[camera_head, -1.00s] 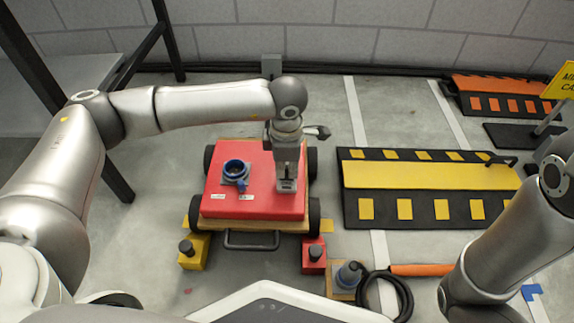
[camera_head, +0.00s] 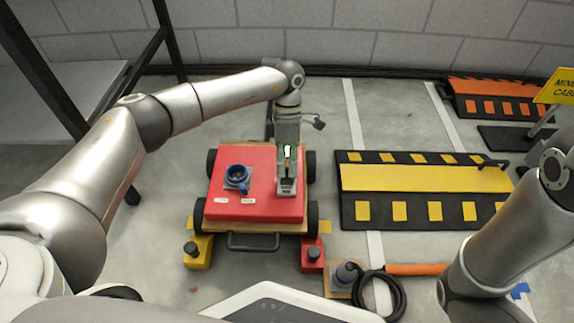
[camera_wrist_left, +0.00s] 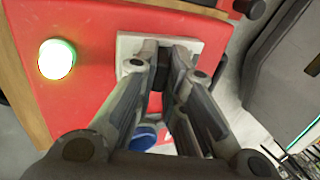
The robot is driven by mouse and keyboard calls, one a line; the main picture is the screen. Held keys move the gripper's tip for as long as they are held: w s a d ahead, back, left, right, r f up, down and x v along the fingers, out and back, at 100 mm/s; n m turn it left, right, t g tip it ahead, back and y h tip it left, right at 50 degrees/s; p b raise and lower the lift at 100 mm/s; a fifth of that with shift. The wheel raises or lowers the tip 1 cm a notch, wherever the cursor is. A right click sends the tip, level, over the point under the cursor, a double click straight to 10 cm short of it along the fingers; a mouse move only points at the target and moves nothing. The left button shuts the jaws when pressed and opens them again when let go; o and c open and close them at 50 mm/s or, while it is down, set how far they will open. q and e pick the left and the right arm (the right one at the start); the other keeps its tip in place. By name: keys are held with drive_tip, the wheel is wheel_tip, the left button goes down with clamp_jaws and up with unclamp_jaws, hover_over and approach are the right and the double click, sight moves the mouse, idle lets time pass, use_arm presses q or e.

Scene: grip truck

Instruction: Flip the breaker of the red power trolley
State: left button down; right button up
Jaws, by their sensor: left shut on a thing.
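The red power trolley (camera_head: 255,205) stands on the floor in the middle of the head view, with a blue round socket (camera_head: 237,175) on its top. The breaker's pale plate (camera_head: 287,188) is on the right part of the top; it also shows in the left wrist view (camera_wrist_left: 124,45). My left gripper (camera_head: 287,174) points down at the plate. In the wrist view its fingers (camera_wrist_left: 158,72) are closed together over the plate, shut on the breaker's small switch, which they mostly hide. A round lamp (camera_wrist_left: 57,58) beside the plate glows green. My right gripper is out of view.
Yellow (camera_head: 198,252) and red (camera_head: 312,255) blocks sit by the trolley's front wheels. A black cable (camera_head: 392,285) with a plug lies at front right. A black-yellow cable ramp (camera_head: 425,190) lies to the right. A dark-framed table (camera_head: 100,78) stands at the left.

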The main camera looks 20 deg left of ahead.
use_arm(q)
drive_tip(key=shift+w+f+g+b, duration=0.2)
drive_tip(key=shift+w+g+b, duration=0.1)
drive_tip(key=shift+g+b, duration=0.4)
drive_tip(key=shift+a, duration=0.1)
drive_tip(key=c, duration=1.5)
unclamp_jaws()
drive_tip(key=shift+v, duration=4.05)
drive_tip(key=shift+a+f, duration=0.1)
drive_tip(key=shift+a, duration=0.05)
